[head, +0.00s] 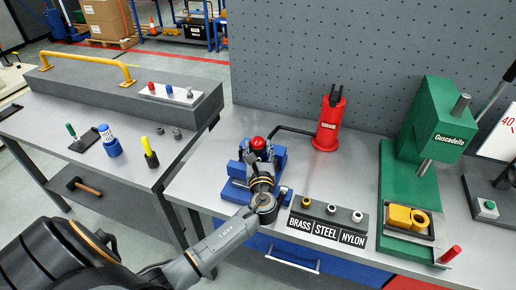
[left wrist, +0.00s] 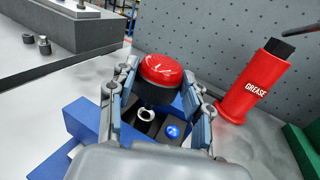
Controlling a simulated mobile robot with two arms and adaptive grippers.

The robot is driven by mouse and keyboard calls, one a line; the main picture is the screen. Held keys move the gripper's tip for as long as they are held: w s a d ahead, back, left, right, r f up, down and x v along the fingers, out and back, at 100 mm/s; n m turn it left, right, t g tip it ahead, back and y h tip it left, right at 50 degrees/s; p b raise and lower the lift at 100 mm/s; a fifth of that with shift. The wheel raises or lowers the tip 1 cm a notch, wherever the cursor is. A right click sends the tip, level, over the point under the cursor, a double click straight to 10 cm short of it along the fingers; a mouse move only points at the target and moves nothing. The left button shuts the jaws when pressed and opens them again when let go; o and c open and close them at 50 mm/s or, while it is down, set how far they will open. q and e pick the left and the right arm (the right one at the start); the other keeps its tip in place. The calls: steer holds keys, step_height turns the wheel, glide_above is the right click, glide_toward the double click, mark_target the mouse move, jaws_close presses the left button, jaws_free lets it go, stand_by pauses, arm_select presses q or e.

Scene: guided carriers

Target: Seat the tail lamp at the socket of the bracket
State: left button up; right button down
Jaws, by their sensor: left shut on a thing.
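The tail lamp (head: 258,143) is a red dome on a dark base. In the left wrist view the lamp (left wrist: 162,68) is between the two fingers of my left gripper (left wrist: 160,92), which is shut on it. In the head view my left gripper (head: 259,157) is over the blue fixture on the bench. In the left wrist view a pale ring, seemingly the socket (left wrist: 147,115), shows in a dark part, seemingly the bracket, just below the lamp in the picture. I cannot tell whether lamp and socket touch. My right gripper is not in view.
The blue fixture (head: 237,192) has a blue dome (left wrist: 172,131) beside the ring. A red grease can (head: 327,127) stands behind on the right. A labelled block (head: 315,230) of bushings and a green press (head: 432,125) stand to the right. A second bench is left.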

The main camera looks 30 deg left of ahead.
arm_select(q)
steer(key=shift+r, duration=0.1)
steer(key=shift+f+b, duration=1.45)
steer(key=shift+f, duration=0.65)
steer(key=o, duration=1.3)
steer(key=shift+o, duration=0.2)
steer(key=v, duration=1.2)
steer(key=shift+d, duration=0.1)
